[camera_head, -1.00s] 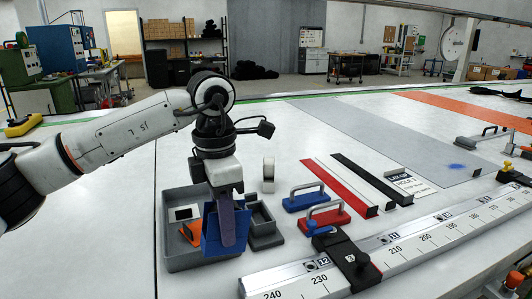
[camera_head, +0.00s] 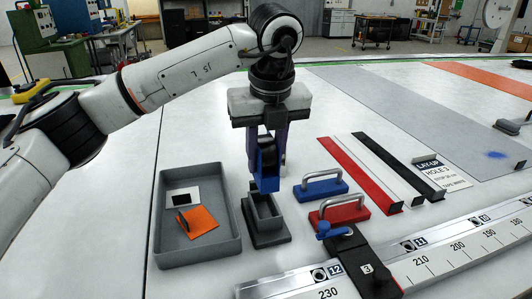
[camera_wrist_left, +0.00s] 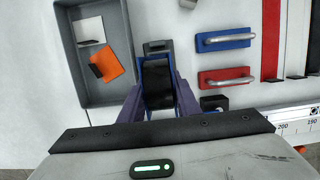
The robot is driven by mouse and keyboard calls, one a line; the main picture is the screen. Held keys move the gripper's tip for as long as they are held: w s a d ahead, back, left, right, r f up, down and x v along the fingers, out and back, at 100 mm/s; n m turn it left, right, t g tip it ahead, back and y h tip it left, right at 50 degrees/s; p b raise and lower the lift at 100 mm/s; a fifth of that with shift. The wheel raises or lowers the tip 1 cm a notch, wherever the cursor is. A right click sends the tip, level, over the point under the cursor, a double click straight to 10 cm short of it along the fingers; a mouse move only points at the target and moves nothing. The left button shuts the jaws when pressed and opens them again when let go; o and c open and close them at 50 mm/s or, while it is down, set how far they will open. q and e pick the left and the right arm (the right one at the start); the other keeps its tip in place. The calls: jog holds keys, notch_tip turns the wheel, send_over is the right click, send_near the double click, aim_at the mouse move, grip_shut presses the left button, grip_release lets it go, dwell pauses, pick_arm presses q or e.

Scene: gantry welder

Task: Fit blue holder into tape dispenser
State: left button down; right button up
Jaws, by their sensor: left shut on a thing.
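The blue holder (camera_head: 264,176) is held upright between the purple-grey fingers of my left gripper (camera_head: 266,150). The holder also shows in the wrist view (camera_wrist_left: 143,82), between the fingers, with a dark inside. The tape dispenser (camera_head: 266,232) is a small grey base with an open rectangular socket, standing on the table just right of the tray. The holder hangs over the back part of the dispenser; whether they touch cannot be told. In the wrist view the dispenser (camera_wrist_left: 157,46) shows only at its end beyond the holder, and the rest is hidden. My right gripper is not in view.
A grey tray (camera_head: 161,225) at left holds an orange piece (camera_head: 203,222) and a white-and-black piece (camera_head: 183,198). A blue handle block (camera_head: 320,190) and a red one (camera_head: 338,213) stand close right of the dispenser. A ruler rail (camera_head: 440,255) crosses the front.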

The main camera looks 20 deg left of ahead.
pick_arm(q)
jog(key=x, duration=0.1)
jog(key=b+x, duration=0.2)
jog(key=x, duration=0.1)
jog(key=shift+s+d+f, duration=0.15)
jog(key=shift+s+d, duration=0.1)
jog(key=shift+s, duration=0.1)
jog(key=shift+f+b, duration=0.4)
jog(key=shift+w, duration=0.1)
dwell(0.3)
jog(key=shift+b+x, duration=0.85)
jog(key=shift+x, duration=0.1)
jog(key=shift+f+b, duration=0.45)
jog(key=shift+f, duration=0.25)
jog(key=shift+f, duration=0.3)
jog(key=shift+f+b, duration=0.1)
jog(key=shift+b, duration=0.25)
